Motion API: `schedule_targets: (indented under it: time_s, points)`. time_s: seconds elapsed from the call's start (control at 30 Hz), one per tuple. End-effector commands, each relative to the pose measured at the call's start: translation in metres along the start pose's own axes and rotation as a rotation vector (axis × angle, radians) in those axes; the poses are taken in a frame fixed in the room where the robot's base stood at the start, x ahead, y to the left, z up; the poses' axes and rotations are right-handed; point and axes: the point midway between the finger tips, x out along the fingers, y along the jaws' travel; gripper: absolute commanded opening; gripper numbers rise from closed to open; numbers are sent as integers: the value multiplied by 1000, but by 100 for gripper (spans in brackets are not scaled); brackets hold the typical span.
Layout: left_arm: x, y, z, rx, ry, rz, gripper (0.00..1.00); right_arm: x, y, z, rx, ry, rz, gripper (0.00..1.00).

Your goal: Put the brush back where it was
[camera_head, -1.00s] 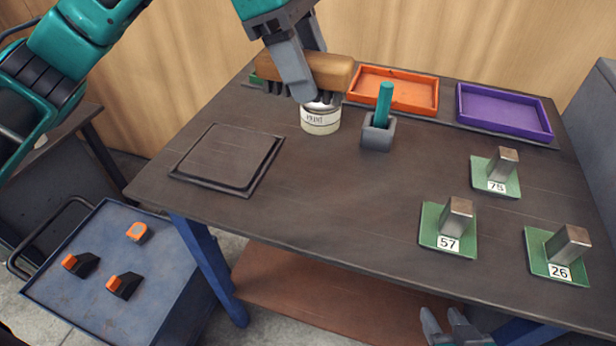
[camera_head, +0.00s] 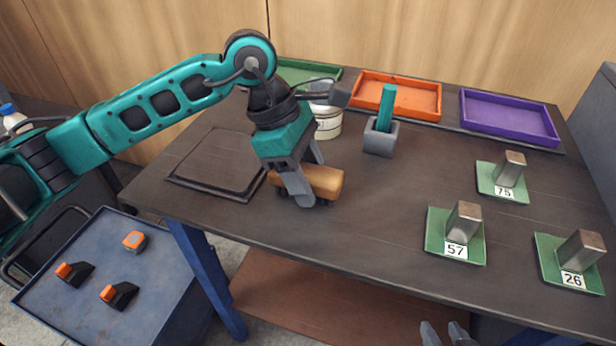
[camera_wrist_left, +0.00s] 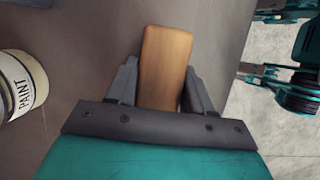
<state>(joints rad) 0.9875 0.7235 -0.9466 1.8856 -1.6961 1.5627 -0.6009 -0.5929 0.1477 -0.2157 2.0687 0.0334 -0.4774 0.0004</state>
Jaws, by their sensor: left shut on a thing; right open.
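The brush has a tan wooden block (camera_head: 325,181) with dark bristles under it. My left gripper (camera_head: 308,190) is shut on the brush, low over the front middle of the dark table, right of the square dark plate. In the left wrist view the wooden block (camera_wrist_left: 166,65) sits between the two fingers. I cannot tell whether the bristles touch the table. My right gripper (camera_head: 444,334) is open and empty at the bottom edge of the head view, in front of the table.
A paint tin (camera_head: 327,122) stands behind my left gripper. A grey holder (camera_head: 380,139) with a teal handle (camera_head: 387,105) is to its right. Green, orange (camera_head: 398,96) and purple (camera_head: 508,119) trays line the back. Several metal blocks on numbered green plates (camera_head: 455,236) stand right.

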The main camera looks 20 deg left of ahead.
Motion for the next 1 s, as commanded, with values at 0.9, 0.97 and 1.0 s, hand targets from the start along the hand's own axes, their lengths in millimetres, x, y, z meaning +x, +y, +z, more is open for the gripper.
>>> schedule_targets:
  time_s: [0.9, 0.97, 1.0]
  points:
    - [4, 0, -2, 0, 0, 1, 77, 1, 2, 4, -8, -2, 1, 43]
    - [2, 0, -1, 0, 0, 1, 77, 0, 2, 1, -8, -2, 1, 43]
    - [-1, 0, 0, 0, -1, 1, 77, -2, 2, -1, -8, -2, 1, 43]
